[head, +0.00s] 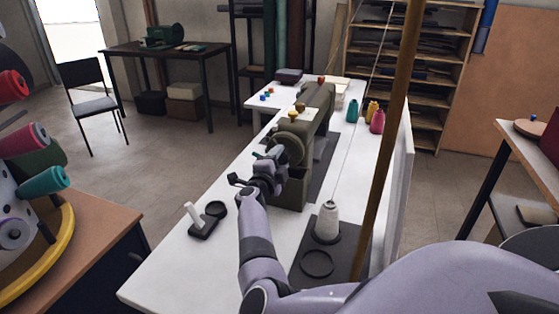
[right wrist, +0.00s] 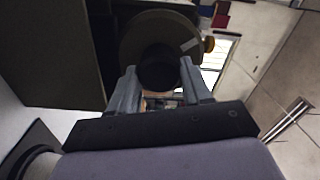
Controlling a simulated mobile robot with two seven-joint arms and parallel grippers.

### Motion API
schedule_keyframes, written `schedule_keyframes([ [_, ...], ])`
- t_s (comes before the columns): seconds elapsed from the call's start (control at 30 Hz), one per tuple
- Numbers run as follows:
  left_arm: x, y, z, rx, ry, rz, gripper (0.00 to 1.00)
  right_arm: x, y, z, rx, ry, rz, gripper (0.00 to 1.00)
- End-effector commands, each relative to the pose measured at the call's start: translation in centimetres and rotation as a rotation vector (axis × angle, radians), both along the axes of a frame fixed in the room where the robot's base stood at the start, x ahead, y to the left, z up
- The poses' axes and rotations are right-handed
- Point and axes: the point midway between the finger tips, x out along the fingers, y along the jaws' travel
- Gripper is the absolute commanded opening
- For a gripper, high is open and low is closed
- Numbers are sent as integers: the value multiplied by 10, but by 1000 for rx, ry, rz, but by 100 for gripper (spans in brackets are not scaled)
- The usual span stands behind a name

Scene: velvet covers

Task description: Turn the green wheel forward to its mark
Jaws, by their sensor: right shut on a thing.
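The olive-green wheel (head: 292,140) is on the near end of the olive sewing machine (head: 318,100), which stands on the white table. In the right wrist view the wheel (right wrist: 132,42) is a round disc with a pale stripe (right wrist: 190,44) near its right edge. My right gripper (head: 276,160) is at the wheel's near face. In the right wrist view the two fingers of the right gripper (right wrist: 158,76) are on either side of the dark round hub (right wrist: 158,62), shut on it. The fingers hide part of the wheel. My left gripper is out of view.
A white thread cone (head: 327,222) stands on a dark mat to the right of my arm. A brown upright pole (head: 389,140) crosses the right side. A small black stand with a white peg (head: 196,214) is at the left. Several coloured spools stand at the far right of the table.

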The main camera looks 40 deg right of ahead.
Motion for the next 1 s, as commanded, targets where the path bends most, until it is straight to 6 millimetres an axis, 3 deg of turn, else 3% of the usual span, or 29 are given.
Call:
schedule_keyframes([
  [0.27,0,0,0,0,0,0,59,0,0,1,-1,-2,1,18],
  [0.3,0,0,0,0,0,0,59,0,0,1,-1,-2,1,55],
  [0.37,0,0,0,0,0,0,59,0,0,1,-1,-2,1,74],
  [1.0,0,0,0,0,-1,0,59,1,3,0,1,-1,1,74],
])
